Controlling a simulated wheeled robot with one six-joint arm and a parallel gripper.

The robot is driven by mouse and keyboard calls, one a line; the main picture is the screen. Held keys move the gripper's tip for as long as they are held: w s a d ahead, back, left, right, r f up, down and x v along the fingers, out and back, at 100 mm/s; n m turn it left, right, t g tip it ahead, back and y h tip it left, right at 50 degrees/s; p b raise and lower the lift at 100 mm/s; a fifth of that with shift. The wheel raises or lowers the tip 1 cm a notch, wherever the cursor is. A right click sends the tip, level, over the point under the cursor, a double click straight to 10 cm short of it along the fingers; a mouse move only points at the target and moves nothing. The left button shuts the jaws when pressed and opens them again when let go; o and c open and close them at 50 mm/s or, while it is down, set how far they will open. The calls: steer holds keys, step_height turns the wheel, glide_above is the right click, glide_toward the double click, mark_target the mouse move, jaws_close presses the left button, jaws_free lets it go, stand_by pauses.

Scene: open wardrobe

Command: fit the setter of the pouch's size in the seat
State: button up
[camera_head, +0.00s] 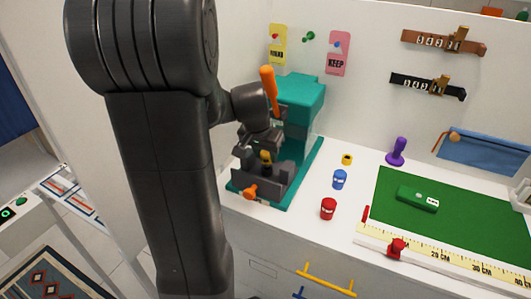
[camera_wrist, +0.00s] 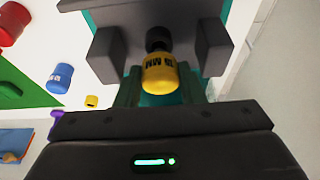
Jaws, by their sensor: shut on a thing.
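My gripper (camera_wrist: 160,88) is shut on a yellow setter with a black tip (camera_wrist: 158,75); its label reads "MM" with a digit I cannot read surely. In the head view my gripper (camera_head: 265,150) and the yellow setter (camera_head: 266,157) are over the base of a teal press (camera_head: 302,95). A dark seat block with two uprights (camera_wrist: 212,46) is around the black tip; I cannot tell whether they touch. A blue setter (camera_head: 340,179) and a red setter (camera_head: 328,209) stand on the counter to the right. A blue pouch (camera_head: 485,152) lies at the right back.
An orange lever (camera_head: 270,88) rises from the press, and an orange knob (camera_head: 250,192) is at its front. A small yellow piece (camera_head: 347,159) and purple stamp-like tool (camera_head: 397,151) stand behind. A green mat (camera_head: 460,220) holds a green device (camera_head: 417,198), with a yellow ruler (camera_head: 430,250) in front.

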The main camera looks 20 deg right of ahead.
steer(key=shift+f+b, duration=1)
steer(key=shift+f, duration=0.25)
steer(key=o, duration=1.2)
steer(key=shift+c, duration=0.2)
steer(key=v, duration=1.3)
steer(key=shift+r+p, duration=0.4)
steer(key=shift+s+a, duration=0.1)
steer(key=shift+a, duration=0.05)
